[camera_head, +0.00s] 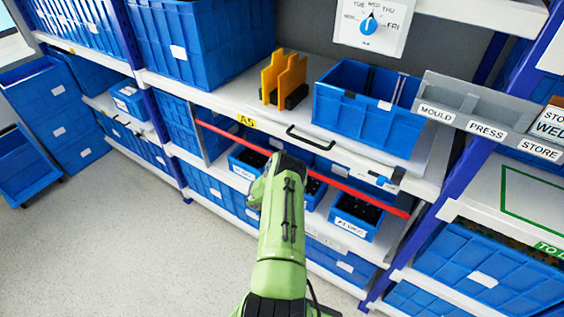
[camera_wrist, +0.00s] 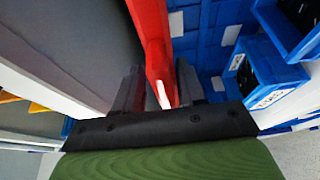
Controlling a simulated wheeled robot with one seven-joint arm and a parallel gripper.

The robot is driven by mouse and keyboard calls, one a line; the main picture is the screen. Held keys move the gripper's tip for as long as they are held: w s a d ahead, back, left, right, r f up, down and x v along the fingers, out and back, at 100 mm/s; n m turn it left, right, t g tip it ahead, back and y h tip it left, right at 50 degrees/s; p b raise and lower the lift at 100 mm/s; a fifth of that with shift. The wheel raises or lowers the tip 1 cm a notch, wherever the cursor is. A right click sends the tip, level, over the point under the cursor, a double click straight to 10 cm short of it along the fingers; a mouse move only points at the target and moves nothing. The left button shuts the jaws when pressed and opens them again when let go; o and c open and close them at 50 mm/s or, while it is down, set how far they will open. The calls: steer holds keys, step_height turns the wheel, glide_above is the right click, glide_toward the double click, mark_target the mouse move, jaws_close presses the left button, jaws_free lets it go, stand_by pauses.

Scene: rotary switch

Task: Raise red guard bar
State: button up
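The red guard bar (camera_head: 345,188) runs slantwise across the shelf front below the A5 shelf, from upper left to lower right. My green arm hides part of it in the head view, and my gripper is hidden there too. In the wrist view the red bar (camera_wrist: 149,35) runs from the top edge down between the two dark fingers of my gripper (camera_wrist: 160,92). One finger stands close on each side of it. I cannot tell whether they press on it. A small pale strip shows on the bar near the fingertips.
Behind the bar are small blue bins (camera_head: 356,215) on a lower shelf. Above it is a drawer-like front with a black handle (camera_head: 311,137), carrying a blue bin (camera_head: 367,105) and yellow upright parts (camera_head: 283,77). The floor (camera_head: 100,235) at left is clear.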

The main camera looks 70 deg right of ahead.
stand_by(0.5)
steer(key=shift+s+a, duration=0.1)
steer(key=shift+a, duration=0.05)
steer(key=p+v, duration=1.5)
steer(key=p, duration=0.2)
steer(key=shift+a+p, duration=0.3)
steer(key=shift+p, duration=0.1)
steer(key=shift+s, duration=0.1)
